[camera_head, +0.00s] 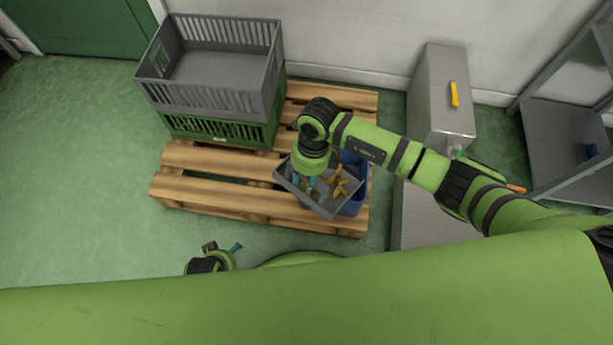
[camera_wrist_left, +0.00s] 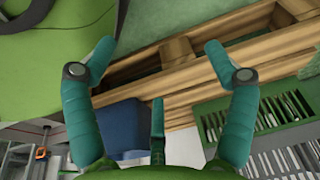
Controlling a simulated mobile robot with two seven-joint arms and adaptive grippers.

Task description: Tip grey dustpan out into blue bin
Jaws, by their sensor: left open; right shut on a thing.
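The grey dustpan (camera_head: 323,207) is held over the blue bin (camera_head: 353,206) in the head view, with several orange-brown pieces (camera_head: 341,184) lying in it. My right gripper (camera_head: 311,184) points down and is shut on the dustpan; its exact grip is partly hidden by the wrist. The dustpan and my arm cover most of the bin, whose blue sides show at the right. My left gripper (camera_head: 222,253) is low at the left, apart from the pallet, open and empty. In the left wrist view its teal fingers (camera_wrist_left: 150,65) are spread, and the blue bin (camera_wrist_left: 122,128) shows beyond them.
The bin stands on a wooden pallet (camera_head: 215,190). A grey crate (camera_head: 215,98) sits on a green crate (camera_head: 225,132) at the pallet's back left. A grey metal cabinet (camera_head: 440,95) with a yellow handle stands right. Green floor (camera_head: 75,170) is clear at the left.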

